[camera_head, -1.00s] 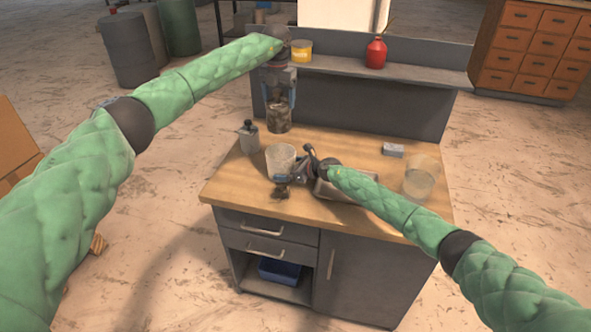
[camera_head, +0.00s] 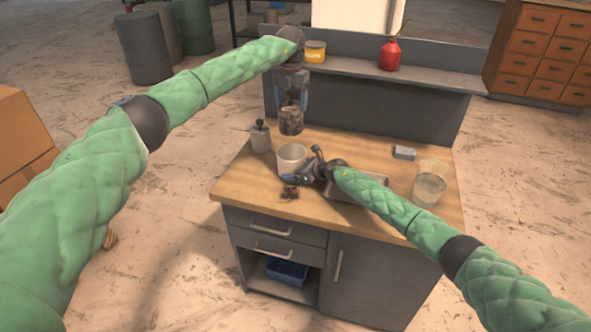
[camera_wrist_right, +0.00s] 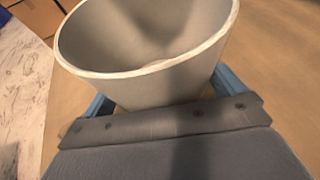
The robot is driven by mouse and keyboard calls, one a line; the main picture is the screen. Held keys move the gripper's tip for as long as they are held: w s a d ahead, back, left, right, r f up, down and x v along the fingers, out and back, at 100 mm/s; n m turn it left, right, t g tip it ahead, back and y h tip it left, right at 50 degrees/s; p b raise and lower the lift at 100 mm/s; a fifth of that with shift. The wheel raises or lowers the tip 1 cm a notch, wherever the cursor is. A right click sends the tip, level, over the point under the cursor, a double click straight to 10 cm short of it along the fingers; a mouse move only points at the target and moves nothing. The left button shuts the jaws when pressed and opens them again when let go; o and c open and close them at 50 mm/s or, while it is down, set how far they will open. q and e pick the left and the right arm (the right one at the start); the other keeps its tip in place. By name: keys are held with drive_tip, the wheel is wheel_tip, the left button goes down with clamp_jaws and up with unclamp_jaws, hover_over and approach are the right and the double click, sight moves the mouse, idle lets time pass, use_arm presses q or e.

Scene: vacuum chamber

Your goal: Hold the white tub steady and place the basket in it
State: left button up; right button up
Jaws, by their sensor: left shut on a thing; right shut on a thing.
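The white tub (camera_head: 292,156) stands upright on the wooden workbench top, left of its middle. In the right wrist view the tub (camera_wrist_right: 140,85) fills the upper middle, and its visible inside looks empty. My right gripper (camera_head: 298,178) is shut on the tub low on its side, with a blue finger showing on either side of it. The dark basket (camera_head: 290,121) hangs upright under my left gripper (camera_head: 291,104), which points down and is shut on it. The basket appears above and behind the tub in the head view, apart from it.
A grey bottle (camera_head: 260,137) stands left of the tub. A small dark object (camera_head: 289,193) lies in front of it. A metal tray (camera_head: 362,180) is partly under my right arm. A clear container (camera_head: 430,184) and a grey block (camera_head: 404,152) are at the right.

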sight(291, 131)
use_arm(q)
drive_tip(key=shift+f, duration=6.1)
drive_tip(key=o, duration=1.6)
wheel_tip(291, 131, up, 12)
use_arm(e)
drive_tip(key=o, duration=0.7)
drive_tip(key=shift+c, duration=0.2)
drive_tip(key=shift+d, duration=0.1)
drive_tip(key=v, duration=1.1)
drive_tip(key=shift+s+d, duration=0.3)
